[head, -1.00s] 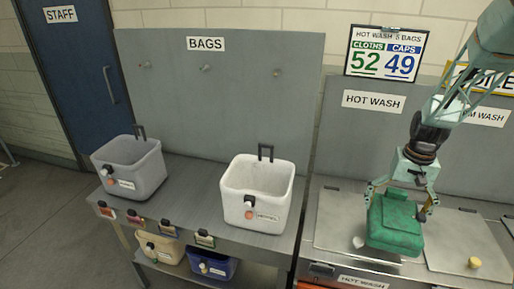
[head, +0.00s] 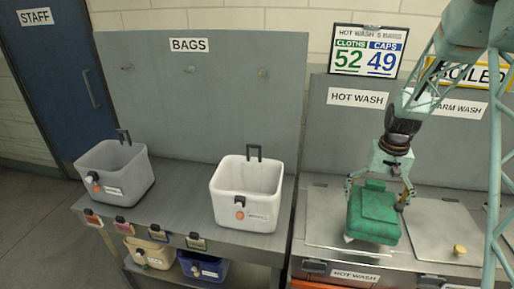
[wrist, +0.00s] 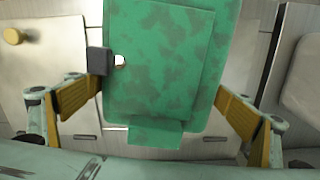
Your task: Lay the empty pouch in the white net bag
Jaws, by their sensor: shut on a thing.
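The green pouch (head: 373,217) is held in my gripper (head: 378,193) over the hot wash lid, at the right in the head view. In the wrist view the pouch (wrist: 165,65) fills the middle, with my yellow fingers (wrist: 157,100) against its two sides. Whether the pouch is empty does not show. The white bag (head: 247,196) stands open on the bench to the left of my gripper, with a dark hook at its back and a tag on its front. Its floor is hidden.
A grey bag (head: 115,176) stands at the left of the bench (head: 170,210). A cream bag (head: 148,252) and a blue bag (head: 203,267) sit on the shelf below. A grey back panel (head: 190,110) rises behind. The bench between the grey and white bags is clear.

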